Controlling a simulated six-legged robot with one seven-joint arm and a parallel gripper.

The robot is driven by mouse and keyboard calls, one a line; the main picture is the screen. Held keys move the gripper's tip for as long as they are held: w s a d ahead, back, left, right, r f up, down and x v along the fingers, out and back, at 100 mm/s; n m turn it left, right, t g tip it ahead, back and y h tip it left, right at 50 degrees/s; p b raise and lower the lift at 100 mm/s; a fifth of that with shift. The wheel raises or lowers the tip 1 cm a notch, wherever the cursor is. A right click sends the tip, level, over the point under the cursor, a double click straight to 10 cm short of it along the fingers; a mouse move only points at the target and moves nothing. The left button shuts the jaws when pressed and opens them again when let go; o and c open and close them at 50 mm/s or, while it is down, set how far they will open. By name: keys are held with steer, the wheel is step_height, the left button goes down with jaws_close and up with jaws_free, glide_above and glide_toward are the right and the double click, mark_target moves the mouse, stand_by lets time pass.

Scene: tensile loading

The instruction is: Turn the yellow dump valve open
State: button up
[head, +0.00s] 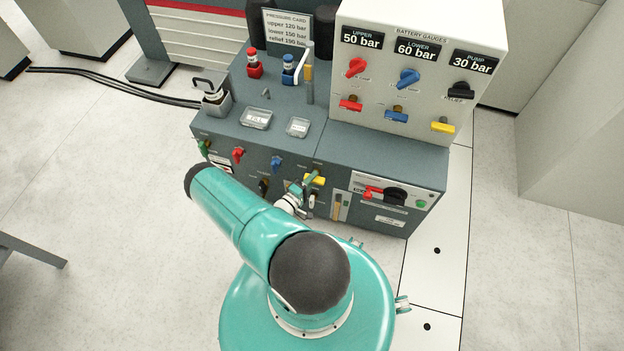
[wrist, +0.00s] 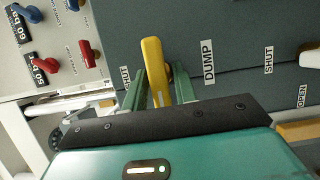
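The yellow dump valve handle (head: 316,181) is on the front face of the dark grey console, right of the blue valve. In the wrist view the yellow handle (wrist: 154,68) stands beside a DUMP label (wrist: 208,61), with a SHUT label (wrist: 125,77) on its other side. My gripper (head: 306,187) is at the handle. In the wrist view my gripper's two green fingers (wrist: 161,88) stand on either side of the handle's lower part. They look apart, with a small gap on the right. The handle's near end is hidden behind my gripper body.
Green (head: 204,147), red (head: 238,154) and blue (head: 277,163) valves line the console front to the left. A panel with a red lever (head: 372,192) and black knob (head: 396,195) lies to the right. The gauge box (head: 420,60) rises behind.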

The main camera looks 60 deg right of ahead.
steer(key=shift+o, duration=0.7)
steer(key=shift+w+a, duration=0.1)
steer(key=shift+a, duration=0.1)
steer(key=v, duration=1.3)
steer(key=shift+a, duration=0.15)
steer(key=shift+w, duration=0.1)
